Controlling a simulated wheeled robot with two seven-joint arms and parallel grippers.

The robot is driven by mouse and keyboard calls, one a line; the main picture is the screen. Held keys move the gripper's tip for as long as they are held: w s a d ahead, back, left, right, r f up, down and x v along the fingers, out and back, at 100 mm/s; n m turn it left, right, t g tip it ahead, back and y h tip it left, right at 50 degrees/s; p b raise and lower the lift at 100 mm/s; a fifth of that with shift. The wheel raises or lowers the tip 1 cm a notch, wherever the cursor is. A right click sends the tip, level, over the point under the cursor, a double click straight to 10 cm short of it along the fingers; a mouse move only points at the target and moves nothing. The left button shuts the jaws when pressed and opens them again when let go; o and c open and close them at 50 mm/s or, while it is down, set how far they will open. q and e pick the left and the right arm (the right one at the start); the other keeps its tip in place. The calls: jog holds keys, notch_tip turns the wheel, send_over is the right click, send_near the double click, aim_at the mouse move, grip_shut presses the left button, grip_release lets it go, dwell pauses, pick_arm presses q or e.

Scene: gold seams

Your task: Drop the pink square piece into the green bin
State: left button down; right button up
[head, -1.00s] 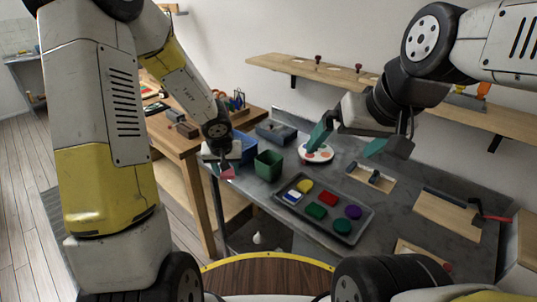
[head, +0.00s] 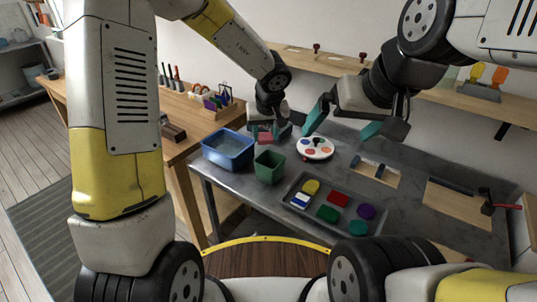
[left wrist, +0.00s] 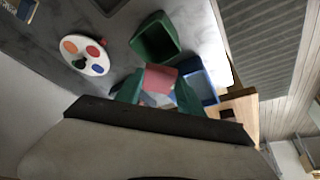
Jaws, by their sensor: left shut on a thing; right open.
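The pink square piece (head: 265,138) is held in my left gripper (head: 266,133), above the back of the bench behind the green bin. In the left wrist view the pink piece (left wrist: 159,80) sits between the two green fingers. The green bin (head: 269,171) stands open on the bench, nearer to me than the held piece. It also shows in the left wrist view (left wrist: 153,44), beyond the fingertips and apart from the piece. My right gripper (head: 342,123) is open and empty, above the bench to the right.
A blue bin (head: 228,150) stands left of the green bin. A white round palette (head: 316,148) lies to its right. A grey tray (head: 290,201) holds several coloured pieces in front. A wooden table (head: 190,110) with tools is at the left.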

pick_arm(q)
jog(key=shift+f, duration=1.3)
jog(key=c, duration=0.7)
grip_release()
jog(key=shift+o, duration=0.2)
jog(key=v, duration=0.7)
jog(key=shift+r, duration=0.4)
jog(key=shift+s, duration=0.1)
